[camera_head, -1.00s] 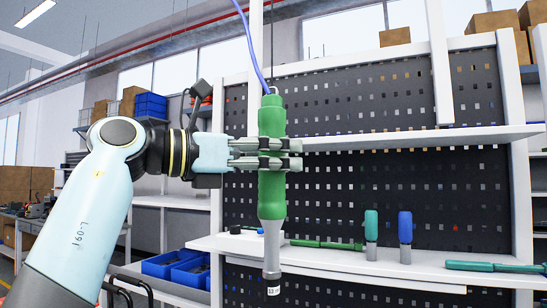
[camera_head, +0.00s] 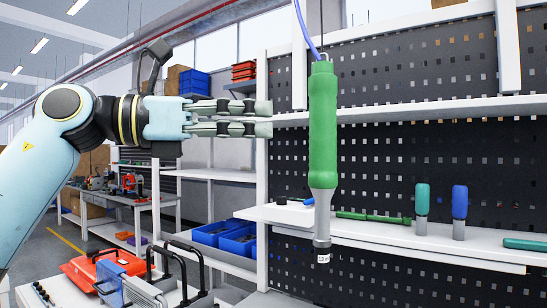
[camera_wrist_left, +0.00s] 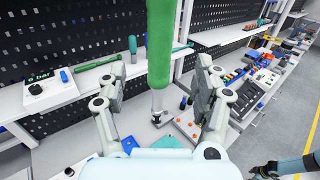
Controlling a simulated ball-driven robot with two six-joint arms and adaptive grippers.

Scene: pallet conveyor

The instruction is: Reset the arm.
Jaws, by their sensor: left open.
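My left gripper (camera_head: 272,119) comes in from the left in the head view, its fingers pointing right. It is open and empty. In the left wrist view the tool (camera_wrist_left: 160,45) hangs ahead, beyond and between the spread fingers (camera_wrist_left: 158,100).
A black perforated panel (camera_head: 400,165) with white shelves stands behind the tool. A green screwdriver (camera_head: 422,205) and a blue one (camera_head: 459,208) stand on the lower shelf (camera_head: 400,239). Blue bins (camera_head: 210,234) lie left of it. Red and grey cases (camera_head: 90,272) are at lower left.

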